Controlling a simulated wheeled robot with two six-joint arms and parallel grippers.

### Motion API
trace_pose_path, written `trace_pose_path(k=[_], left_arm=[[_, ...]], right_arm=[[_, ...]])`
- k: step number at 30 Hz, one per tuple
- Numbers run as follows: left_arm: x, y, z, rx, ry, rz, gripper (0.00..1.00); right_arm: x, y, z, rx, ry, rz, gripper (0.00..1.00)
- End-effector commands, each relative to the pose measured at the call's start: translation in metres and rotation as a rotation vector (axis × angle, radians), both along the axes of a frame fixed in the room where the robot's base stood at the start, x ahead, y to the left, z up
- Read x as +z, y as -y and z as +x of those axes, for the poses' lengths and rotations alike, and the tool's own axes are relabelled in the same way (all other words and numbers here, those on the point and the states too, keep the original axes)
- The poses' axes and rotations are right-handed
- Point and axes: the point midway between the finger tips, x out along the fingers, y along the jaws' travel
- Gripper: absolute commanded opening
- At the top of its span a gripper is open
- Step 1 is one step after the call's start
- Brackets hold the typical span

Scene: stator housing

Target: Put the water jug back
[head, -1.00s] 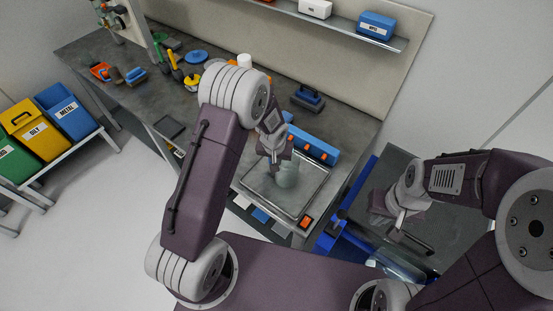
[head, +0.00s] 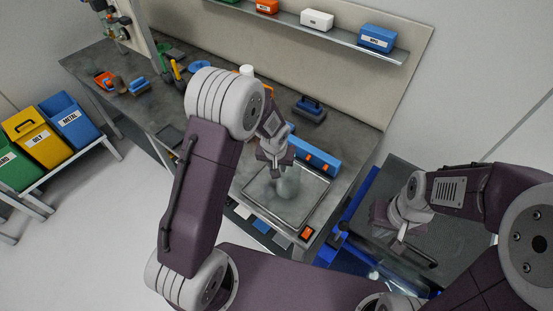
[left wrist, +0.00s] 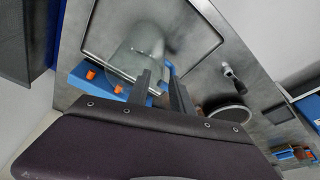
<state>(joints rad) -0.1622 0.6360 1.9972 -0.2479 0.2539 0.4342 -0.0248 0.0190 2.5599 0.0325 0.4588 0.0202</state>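The water jug (head: 289,184) is a clear, greenish vessel standing in a shallow metal tray (head: 309,213) on the workbench. It also shows in the left wrist view (left wrist: 135,50), just beyond the fingertips. My left gripper (head: 275,172) is right over the jug in the head view. In the left wrist view its two fingers (left wrist: 160,78) are apart, with the jug's edge close to them; I cannot tell whether they touch it. My right gripper (head: 399,238) hangs over a dark-topped blue cart at the right; its fingertips are too small to read.
A blue box with orange parts (head: 315,158) lies behind the tray. A blue-handled block (head: 309,109) and several tools stand farther back. A shelf (head: 300,27) with small boxes runs above. The blue cart (head: 352,200) adjoins the bench; bins (head: 72,120) stand at left.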

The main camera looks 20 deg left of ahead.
Motion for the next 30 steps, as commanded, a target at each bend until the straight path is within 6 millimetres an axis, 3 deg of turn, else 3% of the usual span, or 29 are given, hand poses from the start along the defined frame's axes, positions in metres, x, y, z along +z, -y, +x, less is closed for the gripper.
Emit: trace_pose_path(k=[9,17,20,25,27,30], left_arm=[[0.062,0.001,-0.017,0.000,0.002,-0.001,0.27],[0.075,0.001,-0.023,0.000,-0.003,0.000,0.27],[0.077,-0.013,-0.056,0.001,-0.039,-0.003,0.27],[0.072,-0.039,-0.152,-0.010,-0.134,-0.024,0.27],[0.070,-0.042,-0.174,-0.015,-0.155,-0.031,0.27],[0.068,-0.043,-0.183,-0.018,-0.165,-0.033,0.27]], right_arm=[[-0.008,0.000,0.000,0.000,0.000,0.000,0.00],[-0.008,0.000,0.000,0.000,0.000,0.000,0.00],[-0.008,0.000,0.000,0.000,0.000,0.000,0.00],[-0.008,0.000,0.000,0.000,0.000,0.000,0.00],[-0.008,0.000,0.000,0.000,0.000,0.000,0.00],[-0.008,0.000,0.000,0.000,0.000,0.000,0.00]])
